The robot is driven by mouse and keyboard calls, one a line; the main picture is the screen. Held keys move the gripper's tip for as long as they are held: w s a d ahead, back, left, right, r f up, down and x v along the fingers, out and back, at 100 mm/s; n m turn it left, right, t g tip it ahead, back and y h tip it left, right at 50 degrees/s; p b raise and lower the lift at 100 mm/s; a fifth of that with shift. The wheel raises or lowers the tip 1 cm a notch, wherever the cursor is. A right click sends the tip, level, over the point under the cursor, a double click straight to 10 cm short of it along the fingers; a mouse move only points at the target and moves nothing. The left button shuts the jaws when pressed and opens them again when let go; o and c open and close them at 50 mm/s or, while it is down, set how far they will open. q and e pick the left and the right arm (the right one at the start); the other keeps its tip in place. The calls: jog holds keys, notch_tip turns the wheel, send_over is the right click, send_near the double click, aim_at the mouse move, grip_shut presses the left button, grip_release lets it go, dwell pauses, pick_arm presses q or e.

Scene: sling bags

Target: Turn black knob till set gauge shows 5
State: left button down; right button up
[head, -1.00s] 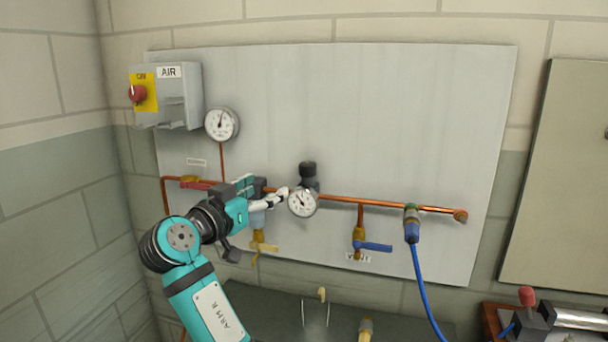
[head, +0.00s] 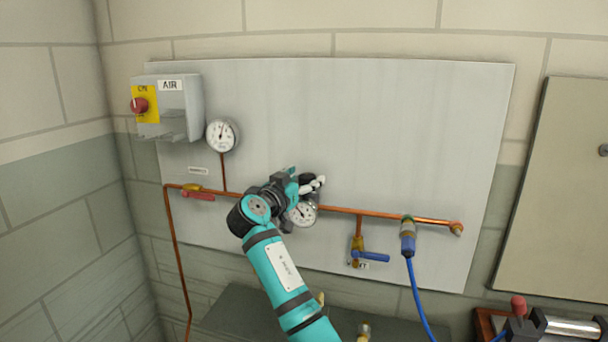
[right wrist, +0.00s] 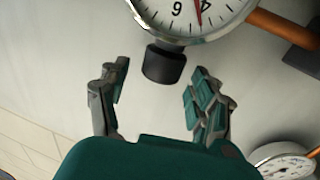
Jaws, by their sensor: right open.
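The black knob (right wrist: 163,65) sits against the rim of the set gauge (right wrist: 190,12), which is cut off at the top of the right wrist view. The gauge's red needle lies near a digit that looks like 4. My right gripper (right wrist: 160,75) is open, with one finger on each side of the knob in the picture and a gap on both sides. In the head view my right gripper (head: 303,183) is just above the set gauge (head: 302,213) and covers much of the knob (head: 307,179). My left gripper is not in view.
A second gauge (head: 222,135) is on the grey panel (head: 400,120) at upper left. A copper pipe (head: 375,213) carries a blue-handled valve (head: 372,256). A blue hose (head: 420,285) hangs at right. The AIR switch box (head: 180,105) is at upper left.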

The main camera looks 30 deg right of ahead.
jog(key=shift+w+d, duration=0.1)
jog(key=shift+d, duration=0.05)
jog(key=c, duration=1.2)
jog(key=shift+o, duration=0.2)
jog(key=g+b, duration=0.1)
jog(key=b, duration=0.1)
jog(key=m+g+h+b, duration=0.1)
jog(key=b, duration=0.1)
jog(key=shift+w+f+m, duration=0.2)
jog(key=shift+f+m, duration=0.1)
jog(key=shift+r+m+g+h+b, duration=0.2)
jog(key=shift+m+g+b, duration=0.2)
jog(key=shift+g, duration=0.3)
jog(key=shift+r+m+g+h+b, duration=0.1)
jog(key=shift+m+g+h+b, duration=0.25)
jog(key=shift+g, duration=0.35)
jog(key=o, duration=1.2)
jog(key=shift+c, duration=0.2)
jog(key=shift+a, duration=0.2)
